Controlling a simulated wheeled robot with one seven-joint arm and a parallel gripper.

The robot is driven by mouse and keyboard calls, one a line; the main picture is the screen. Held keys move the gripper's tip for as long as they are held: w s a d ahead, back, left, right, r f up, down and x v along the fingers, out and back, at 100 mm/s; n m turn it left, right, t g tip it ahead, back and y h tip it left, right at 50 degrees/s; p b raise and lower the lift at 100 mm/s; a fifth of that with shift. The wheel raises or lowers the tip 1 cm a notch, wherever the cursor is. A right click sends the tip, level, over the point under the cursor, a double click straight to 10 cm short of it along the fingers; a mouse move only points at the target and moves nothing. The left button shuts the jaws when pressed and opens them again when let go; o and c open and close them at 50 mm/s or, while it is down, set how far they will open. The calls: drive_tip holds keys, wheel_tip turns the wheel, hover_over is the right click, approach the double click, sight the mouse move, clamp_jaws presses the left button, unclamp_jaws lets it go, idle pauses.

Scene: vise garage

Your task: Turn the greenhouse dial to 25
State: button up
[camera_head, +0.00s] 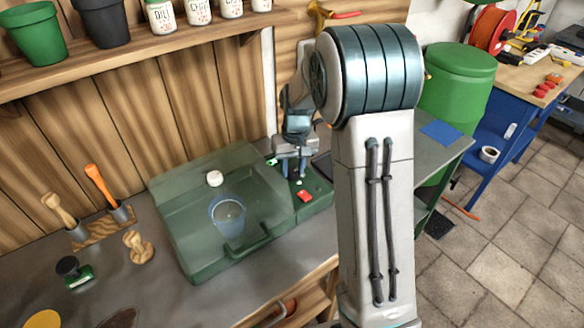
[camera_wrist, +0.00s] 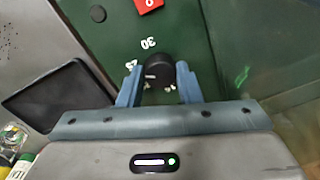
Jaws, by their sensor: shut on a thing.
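The greenhouse (camera_head: 190,245) is a green box with a clear lid on the bench in the head view. The dial (camera_wrist: 160,70) is a black round knob with a white mark, on the green panel (camera_wrist: 185,30) at its right end. My gripper (camera_wrist: 158,74) has its two blue-grey fingers on either side of the dial, shut on it. In the head view my gripper (camera_head: 295,160) is over the panel and hides the dial. A white "30" and a second, less legible number show beside the dial. Other marks are partly hidden, and the exact setting cannot be read.
A red square (camera_head: 305,196) sits on the panel near the dial. A dark flat tray (camera_wrist: 58,95) lies beside the panel. Hand tools (camera_head: 100,185) stand left of the greenhouse. A shelf (camera_head: 140,50) with pots and jars runs above.

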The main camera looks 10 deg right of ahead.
sight(296, 171)
drive_tip(key=shift+s, duration=0.1)
drive_tip(key=o, duration=1)
drive_tip(key=shift+c, duration=0.2)
drive_tip(key=shift+r, duration=0.55)
wheel_tip(296, 171, up, 13)
drive_tip(key=shift+d+f+b, duration=0.15)
drive_tip(key=shift+d+b, duration=0.15)
drive_tip(key=shift+d, duration=0.1)
